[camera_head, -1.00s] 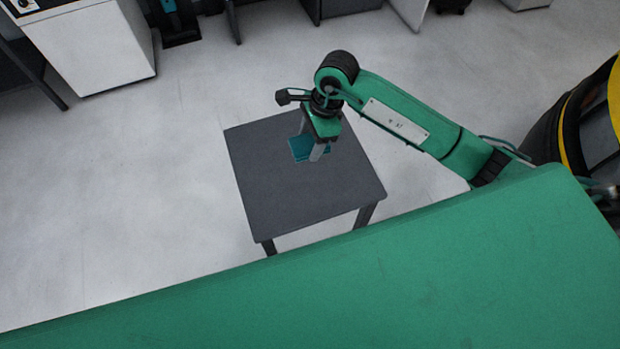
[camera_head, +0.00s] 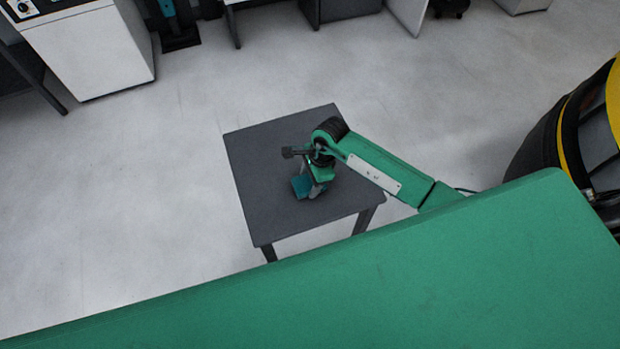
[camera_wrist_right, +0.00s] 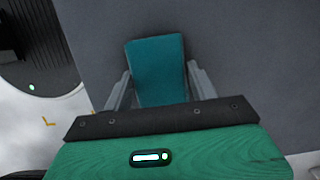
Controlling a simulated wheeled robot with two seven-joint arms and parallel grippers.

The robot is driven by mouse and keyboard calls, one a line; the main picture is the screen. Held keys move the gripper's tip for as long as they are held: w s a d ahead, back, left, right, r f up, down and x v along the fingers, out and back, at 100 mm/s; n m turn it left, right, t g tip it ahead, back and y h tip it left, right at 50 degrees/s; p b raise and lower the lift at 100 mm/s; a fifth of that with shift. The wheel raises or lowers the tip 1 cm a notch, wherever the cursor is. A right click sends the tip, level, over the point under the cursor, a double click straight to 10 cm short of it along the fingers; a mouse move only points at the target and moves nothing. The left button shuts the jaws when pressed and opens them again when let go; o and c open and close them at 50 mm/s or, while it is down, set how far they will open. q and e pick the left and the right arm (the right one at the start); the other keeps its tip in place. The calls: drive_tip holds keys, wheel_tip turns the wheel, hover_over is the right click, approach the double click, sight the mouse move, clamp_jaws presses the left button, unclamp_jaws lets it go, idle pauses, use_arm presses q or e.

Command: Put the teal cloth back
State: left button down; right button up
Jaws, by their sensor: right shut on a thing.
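The teal cloth (camera_head: 301,186) is a small folded rectangle over the grey table (camera_head: 265,165), a little in front of the table's middle. My right gripper (camera_head: 316,188) reaches down from the right and is shut on the cloth. In the right wrist view the cloth (camera_wrist_right: 157,68) lies between the two grey fingers of my gripper (camera_wrist_right: 159,92), with its far end sticking out past them. I cannot tell whether the cloth touches the tabletop or hangs just above it. My left gripper is not in view.
The rest of the tabletop is bare. Pale floor (camera_head: 140,200) lies around the table. A white cabinet (camera_head: 88,50) stands at the upper left. A black and yellow round object (camera_head: 560,130) stands at the right. Desk legs and panels line the back.

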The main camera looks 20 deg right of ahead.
drive_tip(key=shift+f, duration=0.1)
idle(0.3)
drive_tip(key=o, duration=0.9)
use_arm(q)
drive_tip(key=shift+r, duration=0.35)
use_arm(e)
drive_tip(key=shift+o, duration=0.2)
drive_tip(key=shift+r, duration=0.25)
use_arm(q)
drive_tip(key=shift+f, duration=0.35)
use_arm(e)
drive_tip(key=v, duration=1.1)
drive_tip(key=shift+r, duration=0.35)
